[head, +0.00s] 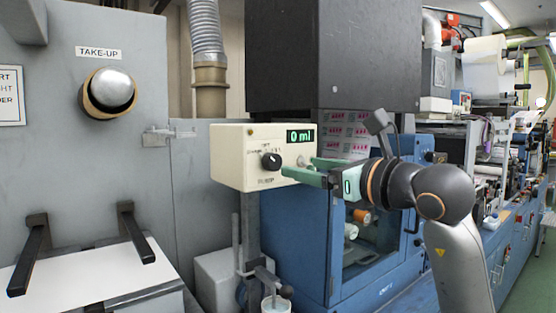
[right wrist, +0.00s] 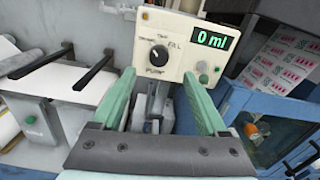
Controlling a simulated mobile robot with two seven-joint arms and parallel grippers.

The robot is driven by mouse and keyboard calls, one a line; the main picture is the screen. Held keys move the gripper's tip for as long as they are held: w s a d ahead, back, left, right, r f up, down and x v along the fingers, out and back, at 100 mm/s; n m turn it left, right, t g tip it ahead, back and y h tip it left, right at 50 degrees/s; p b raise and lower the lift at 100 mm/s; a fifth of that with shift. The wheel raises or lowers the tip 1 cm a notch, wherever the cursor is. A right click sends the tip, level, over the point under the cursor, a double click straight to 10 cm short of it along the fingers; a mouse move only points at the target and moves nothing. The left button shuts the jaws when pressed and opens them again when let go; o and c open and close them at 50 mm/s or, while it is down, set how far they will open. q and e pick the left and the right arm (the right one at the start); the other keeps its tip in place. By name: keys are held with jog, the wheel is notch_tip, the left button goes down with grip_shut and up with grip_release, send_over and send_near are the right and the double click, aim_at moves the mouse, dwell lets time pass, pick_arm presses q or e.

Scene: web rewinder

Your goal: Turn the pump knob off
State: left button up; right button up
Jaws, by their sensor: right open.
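The pump box (head: 232,172) is cream coloured, and its green display (head: 300,136) reads 0 ml. The black round pump knob (head: 271,161) is on its front, above the word PUMP; which label it points to is too small to tell surely. In the right wrist view the knob (right wrist: 159,54) lies just beyond and between the fingertips. My right gripper (head: 298,167) has green fingers, spread open and empty, in front of the box at about knob height. It also shows in the right wrist view (right wrist: 158,77). The fingers do not enclose the knob. My left gripper is not in view.
A small green button (right wrist: 203,78) sits on the box right of the knob. A blue cabinet (head: 295,235) and a dark hood (head: 330,55) stand right of and behind the box. The grey take-up panel (head: 95,180) stands left. A clear container (head: 276,303) is below.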

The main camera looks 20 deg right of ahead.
aim_at(276, 162)
jog(key=p+x, duration=0.2)
jog(key=x, duration=0.7)
jog(key=shift+f, duration=0.1)
grip_shut()
